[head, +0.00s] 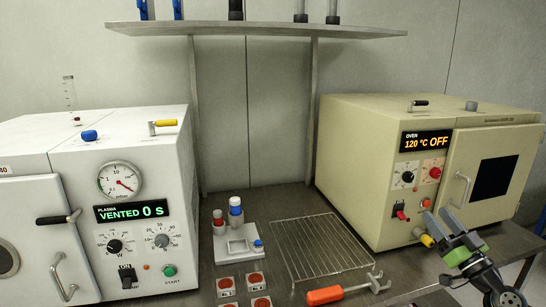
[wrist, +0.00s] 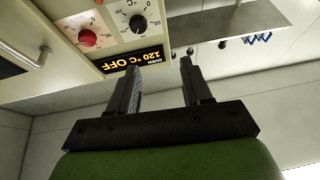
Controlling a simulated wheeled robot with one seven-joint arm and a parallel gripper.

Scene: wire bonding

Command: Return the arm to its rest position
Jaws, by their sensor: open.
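My gripper (head: 439,222) is at the lower right of the head view, in front of the beige oven (head: 362,180). Its two fingers are apart with nothing between them. In the wrist view my gripper (wrist: 160,80) also shows open and empty, with the oven's display (wrist: 140,59) and knobs beyond it, upside down. The oven display reads 120 °C OFF, and the oven door (head: 493,177) looks shut. I cannot tell from the head view whether a finger touches the oven front.
The white plasma machine (head: 122,125) stands at the left, its display reading VENTED 0 s. Between the machines are a wire rack (head: 320,247), a white holder (head: 238,243) with bottles, several small trays (head: 254,278) and an orange-handled tool (head: 325,295). A shelf (head: 258,30) spans above.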

